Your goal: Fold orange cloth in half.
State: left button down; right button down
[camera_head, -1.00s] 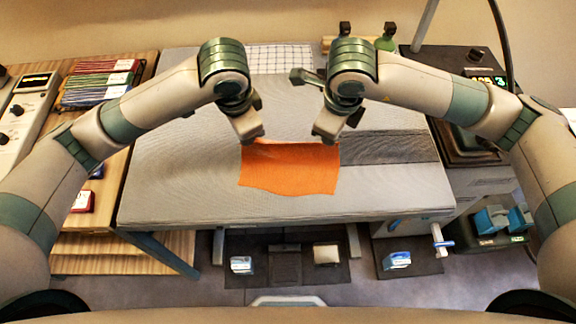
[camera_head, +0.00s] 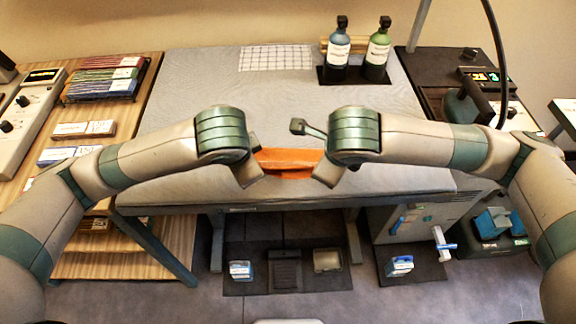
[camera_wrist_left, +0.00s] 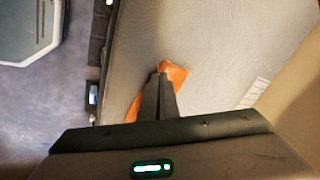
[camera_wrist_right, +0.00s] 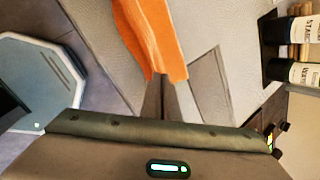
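The orange cloth (camera_head: 288,160) shows in the head view as a narrow strip near the table's front edge, between my two grippers. My left gripper (camera_head: 250,180) is at its left end and my right gripper (camera_head: 323,178) at its right end. In the left wrist view, the closed fingers (camera_wrist_left: 161,76) pinch a corner of the cloth (camera_wrist_left: 174,78). In the right wrist view, the fingers (camera_wrist_right: 161,78) are shut on the end of the cloth (camera_wrist_right: 150,35). My arms hide part of the cloth, so I cannot tell how its layers lie.
The grey table (camera_head: 190,85) is clear behind the cloth. A white grid sheet (camera_head: 275,57) and two dark bottles (camera_head: 338,50) (camera_head: 378,50) stand or lie at the back. Boxes and a rack (camera_head: 105,78) are on the wooden bench at left.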

pick_arm(q)
jog(key=shift+f, duration=0.65)
pick_arm(e)
jog(key=shift+f, duration=0.65)
pick_arm(q)
jog(key=shift+s+t, duration=0.1)
jog(key=shift+t, duration=0.2)
pick_arm(e)
jog(key=shift+s+t, duration=0.1)
jog(key=shift+t, duration=0.2)
pick_arm(q)
jog(key=c, duration=1.8)
grip_release()
pick_arm(e)
jog(key=c, duration=1.8)
grip_release()
pick_arm(q)
jog(key=shift+o, duration=0.6)
pick_arm(e)
jog(key=shift+o, duration=0.6)
pick_arm(q)
jog(key=shift+s, duration=0.1)
pick_arm(e)
jog(key=shift+s, duration=0.1)
